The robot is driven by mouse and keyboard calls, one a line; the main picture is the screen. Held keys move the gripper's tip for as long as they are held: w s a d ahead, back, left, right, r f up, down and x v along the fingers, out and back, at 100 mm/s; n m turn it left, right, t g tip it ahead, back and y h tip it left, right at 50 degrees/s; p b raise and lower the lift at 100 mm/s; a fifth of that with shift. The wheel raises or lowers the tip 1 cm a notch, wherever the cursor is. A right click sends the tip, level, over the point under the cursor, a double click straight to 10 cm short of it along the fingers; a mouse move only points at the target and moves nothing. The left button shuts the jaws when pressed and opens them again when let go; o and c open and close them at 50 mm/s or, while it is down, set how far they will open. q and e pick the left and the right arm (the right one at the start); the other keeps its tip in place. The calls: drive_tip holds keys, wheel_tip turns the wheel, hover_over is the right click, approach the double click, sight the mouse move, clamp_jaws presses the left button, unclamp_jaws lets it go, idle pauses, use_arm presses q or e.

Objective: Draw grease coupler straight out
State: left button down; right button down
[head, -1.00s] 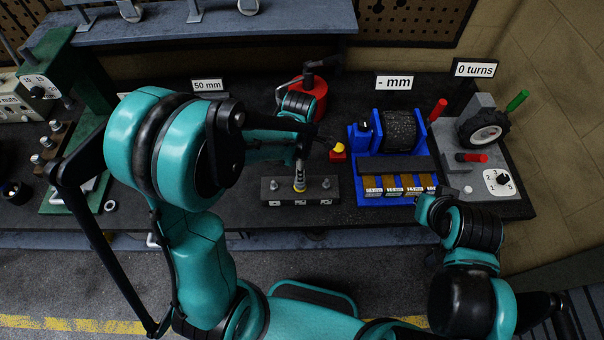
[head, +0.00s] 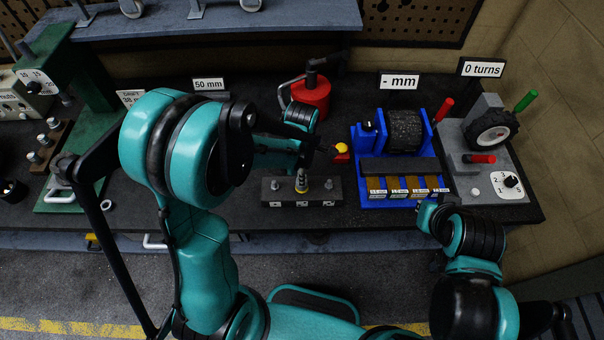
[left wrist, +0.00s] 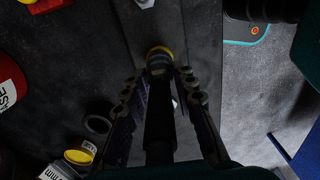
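The grease coupler (head: 302,184), dark with a yellow ring at its lower end, stands upright at the middle of a dark fitting block (head: 267,192). In the left wrist view the coupler (left wrist: 160,110) runs between the two fingers of my left gripper (left wrist: 161,76), with its yellow ring beyond the fingertips. A narrow gap shows on its right side, so the fingers look open around it. In the head view my left gripper (head: 304,163) is just above the block and hides the coupler's top. My right gripper (head: 428,210) is at the bench's front edge, its fingers unclear.
A red grease container (head: 311,97) stands behind my left gripper. A yellow-topped red part (head: 341,149) sits close on its right. A blue roller fixture (head: 373,145) and a grey wheel fixture (head: 470,178) stand further right. A green press stands at the left.

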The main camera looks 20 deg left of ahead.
use_arm(q)
drive_tip(key=shift+r, duration=0.1)
drive_tip(key=shift+r+p, duration=1.75)
drive_tip(key=shift+r, duration=0.65)
drive_tip(key=shift+r, duration=0.1)
drive_tip(key=shift+r+p, duration=1.8)
drive_tip(key=shift+r, duration=0.65)
drive_tip(key=shift+f, duration=0.1)
